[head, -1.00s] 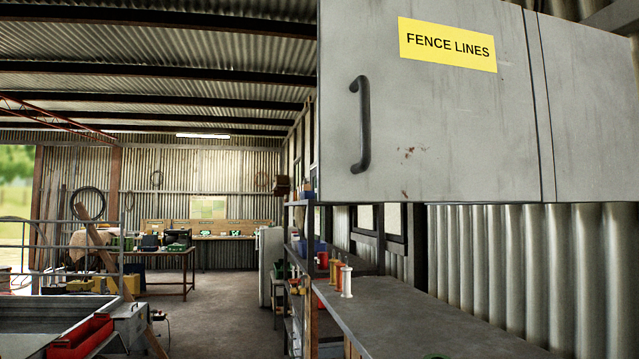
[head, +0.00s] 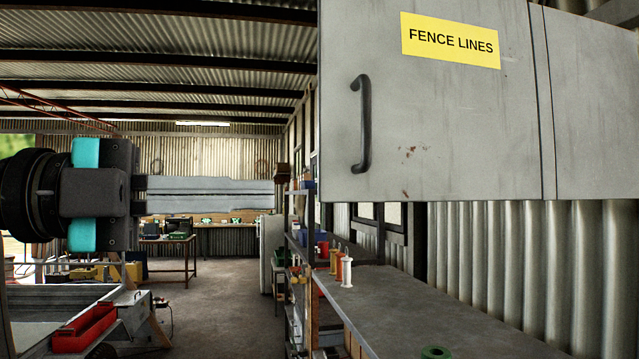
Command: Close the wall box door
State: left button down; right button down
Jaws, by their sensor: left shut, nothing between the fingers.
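The wall box door (head: 450,120) is a large grey panel with a yellow "FENCE LINES" label (head: 450,40) and a dark vertical bar handle (head: 362,124) near its left edge. A vertical seam runs down its right side, with another grey panel of the wall box (head: 595,110) beyond it. I cannot tell how far the door stands open. My left gripper (head: 272,193) reaches in from the left, its long grey fingers together and pointing right. Its tips appear left of the door's lower left edge, apart from the handle, with nothing between them. My right gripper is not in view.
A grey bench (head: 430,310) runs below the box, with several spools (head: 346,272) near its left edge and a green ring (head: 436,353) in front. Shelving (head: 300,250) stands left of it. A red tray (head: 84,328) is at lower left. The middle floor (head: 225,310) is clear.

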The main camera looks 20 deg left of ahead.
aim_at(318, 190)
pick_arm(q)
jog(key=w+d+p, duration=0.1)
jog(key=w, duration=0.1)
jog(key=w+d+t+y+p, duration=0.1)
jog(key=w+d, duration=0.1)
jog(key=w, duration=0.1)
jog(key=w+d+n+t+p, duration=0.1)
jog(key=w, duration=0.2)
jog(key=shift+w+d+r+y, duration=0.1)
jog(key=shift+d+r+y, duration=0.2)
jog(key=shift+d+r, duration=0.05)
jog(key=shift+w+a+p, duration=0.25)
jog(key=shift+w+p, duration=0.1)
jog(key=shift+w, duration=0.1)
jog(key=shift+a, duration=0.15)
